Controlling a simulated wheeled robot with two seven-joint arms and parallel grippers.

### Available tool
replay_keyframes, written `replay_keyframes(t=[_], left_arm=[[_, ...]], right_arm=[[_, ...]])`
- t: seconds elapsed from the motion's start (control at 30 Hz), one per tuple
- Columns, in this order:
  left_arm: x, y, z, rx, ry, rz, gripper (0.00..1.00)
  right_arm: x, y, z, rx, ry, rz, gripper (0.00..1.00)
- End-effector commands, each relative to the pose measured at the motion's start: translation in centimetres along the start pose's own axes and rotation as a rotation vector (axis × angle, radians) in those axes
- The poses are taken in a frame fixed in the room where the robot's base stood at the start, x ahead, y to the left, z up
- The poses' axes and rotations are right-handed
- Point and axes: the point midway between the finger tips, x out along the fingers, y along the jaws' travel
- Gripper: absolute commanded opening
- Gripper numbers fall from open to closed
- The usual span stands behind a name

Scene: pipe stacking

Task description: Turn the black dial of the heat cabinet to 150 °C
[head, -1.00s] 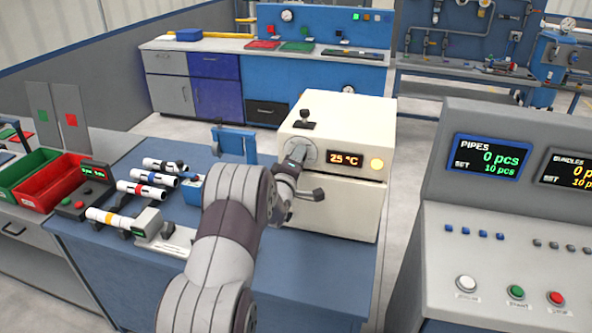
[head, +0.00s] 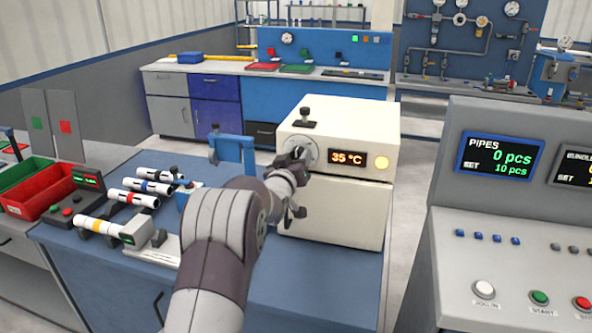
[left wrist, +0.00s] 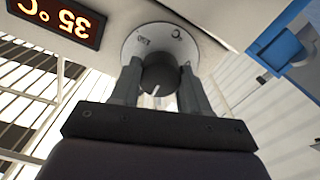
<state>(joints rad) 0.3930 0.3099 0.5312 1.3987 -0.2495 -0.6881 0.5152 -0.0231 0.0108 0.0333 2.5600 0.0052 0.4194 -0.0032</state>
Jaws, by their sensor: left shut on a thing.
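The heat cabinet (head: 345,120) is a cream box on the blue table. Its orange display (head: 347,158) reads 35 °C; the display also shows upside down in the left wrist view (left wrist: 58,18). My left gripper (head: 303,153) is at the upper front of the cabinet. In the left wrist view its two fingers (left wrist: 160,88) are shut on the black dial (left wrist: 159,76), one on each side. The dial has a white pointer line and sits on a round pale scale plate (left wrist: 155,42). In the head view my gripper mostly hides the dial. My right gripper is not in view.
A round yellow lamp (head: 381,162) is right of the display. Left of the cabinet stand a blue clamp frame (head: 233,150) and several banded white pipes (head: 133,197). A grey control console (head: 510,230) is at the right. Red and green bins (head: 45,195) are at the left.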

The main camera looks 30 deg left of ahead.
Motion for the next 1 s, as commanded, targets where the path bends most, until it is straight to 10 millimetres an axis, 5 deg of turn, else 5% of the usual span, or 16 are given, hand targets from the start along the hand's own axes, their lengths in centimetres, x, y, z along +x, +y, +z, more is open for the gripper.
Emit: replay_keyframes(t=[0.03,1.0], left_arm=[[-0.1,-0.2,1.1,0.042,-0.01,-0.001,0.15],[0.0,-0.6,1.2,0.962,-0.017,0.002,0.15]], right_arm=[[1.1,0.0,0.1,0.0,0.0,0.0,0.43],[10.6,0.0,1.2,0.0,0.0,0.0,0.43]])
